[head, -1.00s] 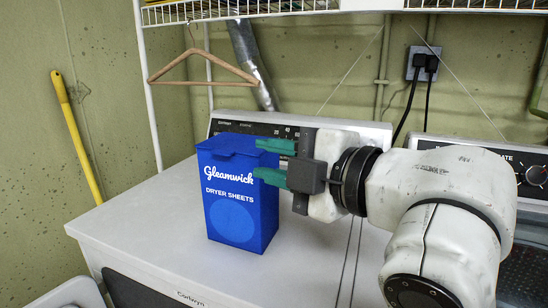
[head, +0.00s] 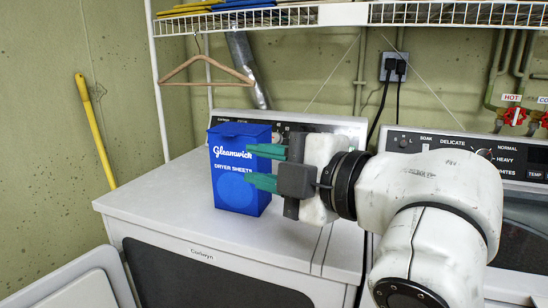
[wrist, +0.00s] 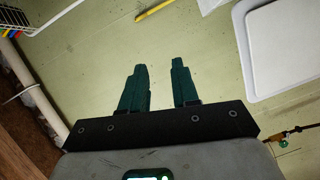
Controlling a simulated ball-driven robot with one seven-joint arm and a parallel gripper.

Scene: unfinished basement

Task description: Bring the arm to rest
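My gripper (head: 248,165) is at the end of my raised white arm, its two green fingers apart and pointing left in the head view. The fingers overlap the right side of a blue Gleamwick dryer sheets box (head: 226,190), which stands upright on a white Corlwyn machine. In the wrist view my gripper (wrist: 160,66) has nothing between its fingers, and the box does not show there. Whether the fingers touch the box cannot be told.
A wire shelf (head: 350,14) runs above, with a wooden hanger (head: 207,72) below its left end. The white machine (head: 155,205) is close to my arm. A second machine (head: 520,155) stands right. A yellow pole (head: 97,130) leans on the left wall.

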